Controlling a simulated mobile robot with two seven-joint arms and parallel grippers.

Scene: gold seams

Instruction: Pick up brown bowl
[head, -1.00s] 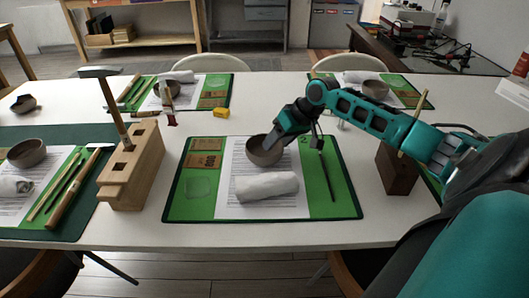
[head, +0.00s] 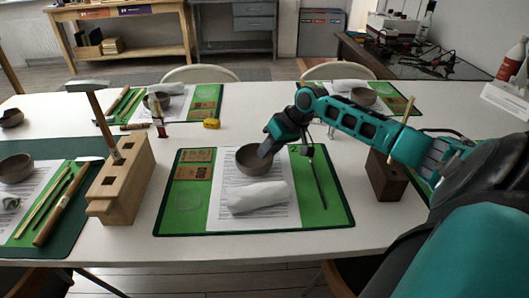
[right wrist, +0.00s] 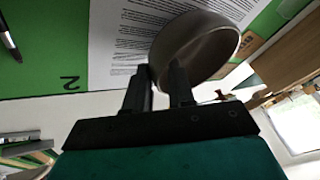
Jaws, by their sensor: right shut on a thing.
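The brown bowl (head: 254,160) is near the far edge of the middle green mat (head: 194,218), over the printed sheet. My right gripper (head: 268,151) is at the bowl's right side, shut on its rim. In the right wrist view the bowl (right wrist: 192,45) appears tilted, with its wall between the two fingertips (right wrist: 163,75). I cannot tell from the head view whether the bowl is clear of the sheet. My left gripper is not in view.
A rolled white cloth (head: 259,197) lies just in front of the bowl. A dark stick (head: 317,182) lies to the right. A wooden block (head: 122,180) with a hammer stands left, and a dark block (head: 386,177) stands right.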

